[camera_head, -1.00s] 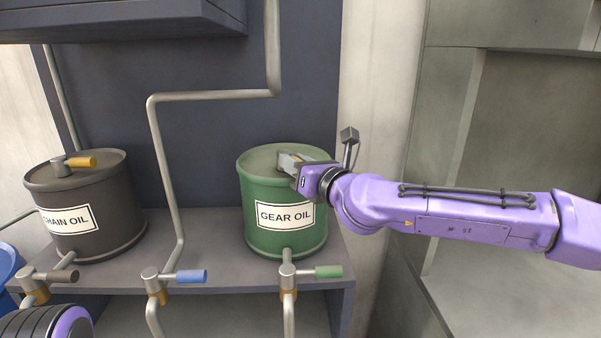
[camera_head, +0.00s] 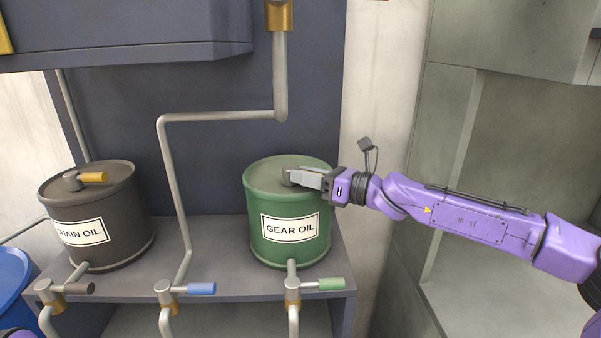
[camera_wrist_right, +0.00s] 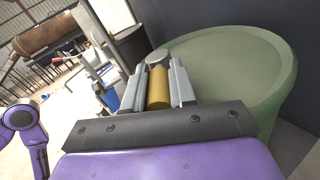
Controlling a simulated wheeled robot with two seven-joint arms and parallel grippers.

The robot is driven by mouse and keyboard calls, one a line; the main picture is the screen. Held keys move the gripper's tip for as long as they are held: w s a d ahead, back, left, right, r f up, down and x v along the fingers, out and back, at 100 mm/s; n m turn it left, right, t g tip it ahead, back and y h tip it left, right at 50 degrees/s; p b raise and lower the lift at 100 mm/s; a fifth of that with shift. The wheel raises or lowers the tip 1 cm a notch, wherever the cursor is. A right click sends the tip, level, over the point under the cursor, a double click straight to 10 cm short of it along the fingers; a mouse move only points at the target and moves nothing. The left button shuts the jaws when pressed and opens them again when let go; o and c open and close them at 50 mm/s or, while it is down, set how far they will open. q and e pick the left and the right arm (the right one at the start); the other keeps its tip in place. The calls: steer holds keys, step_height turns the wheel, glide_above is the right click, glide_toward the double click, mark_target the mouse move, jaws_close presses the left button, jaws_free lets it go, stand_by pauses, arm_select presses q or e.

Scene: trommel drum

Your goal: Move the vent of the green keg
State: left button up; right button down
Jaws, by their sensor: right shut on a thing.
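The green keg (camera_head: 262,205), labelled GEAR OIL, stands on the grey shelf at the centre of the head view. Its lid also fills the right of the wrist view (camera_wrist_right: 235,70). The vent on its lid has a yellow handle (camera_wrist_right: 158,88) and a round grey hub (camera_wrist_right: 157,57). My right gripper (camera_head: 300,178) lies low over the lid, coming from the right. In the wrist view its fingers (camera_wrist_right: 158,85) are shut on the yellow handle, one on each side. In the head view the fingers mostly hide the vent. My left gripper is not in view.
A dark CHAIN OIL keg (camera_head: 95,200) with a yellow-handled vent (camera_head: 92,177) stands at left. A grey pipe (camera_head: 172,180) rises between the kegs. Valves with blue (camera_head: 201,289) and green (camera_head: 331,284) handles sit at the shelf (camera_head: 235,285) front. A blue barrel (camera_head: 12,280) is at far left.

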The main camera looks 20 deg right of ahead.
steer(key=shift+r, duration=0.15)
steer(key=c, duration=0.9)
jaws_free()
steer(key=shift+w+a, duration=0.15)
steer(key=shift+s+d, duration=0.2)
steer(key=shift+d, duration=0.1)
steer(key=v, duration=0.1)
steer(key=p+v, duration=0.1)
steer(key=v, duration=0.1)
steer(key=p+v, duration=0.1)
steer(key=shift+s+d+r, duration=0.15)
steer(key=shift+s+r, duration=0.1)
steer(key=shift+f+p+v, duration=0.2)
steer(key=shift+p+v, duration=1.05)
steer(key=shift+v, duration=0.05)
steer(key=shift+f+p+v, duration=0.15)
steer(key=shift+p+v, duration=1.1)
steer(key=shift+v, duration=0.05)
